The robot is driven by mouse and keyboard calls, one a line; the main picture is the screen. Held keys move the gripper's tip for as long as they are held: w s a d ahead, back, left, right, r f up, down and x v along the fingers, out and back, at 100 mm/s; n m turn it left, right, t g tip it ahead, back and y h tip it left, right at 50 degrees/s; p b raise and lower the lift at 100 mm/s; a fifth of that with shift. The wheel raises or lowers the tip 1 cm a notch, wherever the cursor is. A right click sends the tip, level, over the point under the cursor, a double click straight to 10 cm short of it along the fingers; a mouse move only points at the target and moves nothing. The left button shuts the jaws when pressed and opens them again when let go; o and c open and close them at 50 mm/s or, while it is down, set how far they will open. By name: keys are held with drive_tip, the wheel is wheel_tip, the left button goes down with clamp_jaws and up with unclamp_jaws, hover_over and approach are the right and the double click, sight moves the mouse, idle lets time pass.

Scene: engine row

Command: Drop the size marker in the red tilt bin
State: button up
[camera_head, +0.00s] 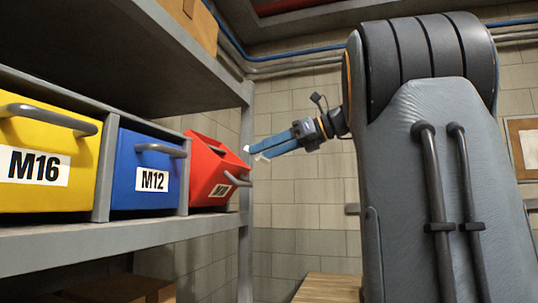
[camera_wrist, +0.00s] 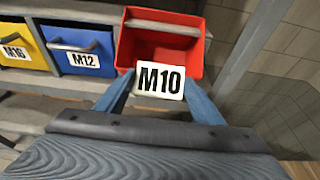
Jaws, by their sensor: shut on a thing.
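The size marker, a white plate reading M10 (camera_wrist: 160,80), is held between the two blue fingers of my gripper (camera_wrist: 160,90). In the head view my gripper (camera_head: 266,150) is shut on it, and only a small white piece of the marker (camera_head: 262,157) shows at the fingertips. The red tilt bin (camera_head: 204,165) sits tipped forward at the right end of the shelf row, with a grey handle and a white label. Its open top shows in the wrist view (camera_wrist: 122,50), just beyond the marker. The marker overlaps the bin's near edge in that view; the height between them is unclear.
A blue M12 bin (camera_head: 130,165) and a yellow M16 bin (camera_head: 75,185) stand closed to the left of the red bin. An upper shelf (camera_head: 170,50) hangs above the row, and a grey post (camera_head: 246,200) stands at its right end.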

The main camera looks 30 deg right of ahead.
drive_tip(key=shift+w+a+r+b, duration=0.15)
drive_tip(key=shift+w+a+r, duration=0.15)
drive_tip(key=shift+w+a, duration=0.25)
drive_tip(key=shift+w+a+r+b, duration=0.25)
drive_tip(key=shift+w+a, duration=0.2)
drive_tip(key=shift+w, duration=0.25)
drive_tip(key=shift+w+a+r+b, duration=0.1)
drive_tip(key=shift+w+a+r, duration=0.25)
drive_tip(key=shift+w+a, duration=0.2)
drive_tip(key=shift+w+a+r+p, duration=0.5)
drive_tip(key=shift+w+p, duration=0.25)
drive_tip(key=shift+p, duration=0.25)
drive_tip(key=shift+w+a+r+p, duration=0.45)
drive_tip(key=shift+w+p, duration=0.25)
drive_tip(key=shift+p, duration=0.3)
drive_tip(key=o, duration=1.1)
drive_tip(key=shift+o, duration=0.2)
drive_tip(key=b+v, duration=0.1)
drive_tip(key=v, duration=0.6)
drive_tip(key=shift+s+d, duration=0.25)
drive_tip(key=shift+s, duration=0.05)
